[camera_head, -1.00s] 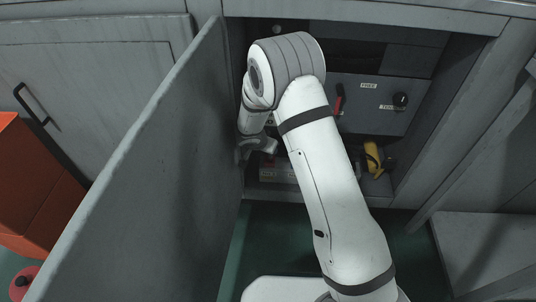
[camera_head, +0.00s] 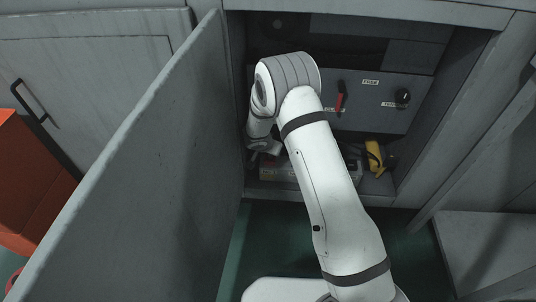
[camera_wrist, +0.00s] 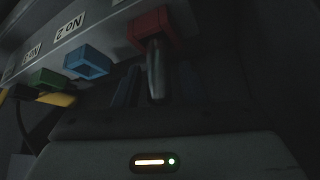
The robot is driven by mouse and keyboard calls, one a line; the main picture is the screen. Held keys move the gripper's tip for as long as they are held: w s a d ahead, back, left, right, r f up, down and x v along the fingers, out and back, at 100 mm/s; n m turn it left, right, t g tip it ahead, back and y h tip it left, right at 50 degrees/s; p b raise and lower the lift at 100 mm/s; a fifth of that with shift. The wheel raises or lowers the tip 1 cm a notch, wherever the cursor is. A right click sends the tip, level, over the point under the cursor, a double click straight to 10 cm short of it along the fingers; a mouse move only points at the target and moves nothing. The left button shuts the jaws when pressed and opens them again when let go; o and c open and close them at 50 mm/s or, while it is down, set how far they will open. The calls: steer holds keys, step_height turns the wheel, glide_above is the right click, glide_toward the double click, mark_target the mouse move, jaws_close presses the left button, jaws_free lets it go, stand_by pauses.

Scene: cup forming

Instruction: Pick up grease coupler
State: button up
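In the wrist view a metal cylinder (camera_wrist: 155,72) runs from a red square collar (camera_wrist: 151,27) towards my gripper; it looks like the grease coupler. My gripper's (camera_wrist: 155,92) dark fingers show faintly on either side of the cylinder, with dark gaps between, so it looks open around it. Contact cannot be made out. In the head view my gripper (camera_head: 262,150) is low inside the cabinet at its left side, by a grey box (camera_head: 279,172). My arm hides part of the box, and the coupler cannot be made out there.
Blue (camera_wrist: 88,61) and green (camera_wrist: 49,79) collars sit in line beside the red one, by numbered labels. A yellow tool (camera_head: 373,157) lies on the cabinet floor at right. A panel (camera_head: 372,103) with a red lever is above. The open door (camera_head: 150,170) walls off the left.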

jaws_close()
stand_by(0.3)
